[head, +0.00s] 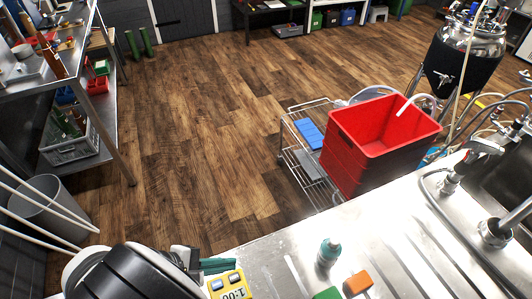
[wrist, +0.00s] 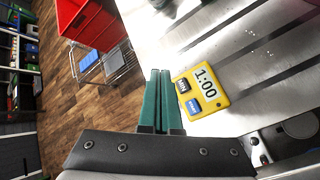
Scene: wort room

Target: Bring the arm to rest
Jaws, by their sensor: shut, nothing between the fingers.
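My gripper (head: 219,265) shows at the bottom left of the head view, at the near edge of the steel counter (head: 262,259). Its two green fingers lie side by side, shut and empty, in the wrist view (wrist: 160,76). My dark arm covers part of the counter's left end in the head view. A yellow timer (head: 229,284) reading 1:00 lies right beside the fingertips. In the wrist view the timer (wrist: 201,90) is just right of the fingers; I cannot tell whether they touch.
On the counter are a teal bottle (head: 329,252), an orange block (head: 359,282), a green item (head: 327,293) and a white stick (head: 296,274). A red bin (head: 350,152) and wire cart (head: 297,158) stand beyond. A tap (head: 484,147) is at right.

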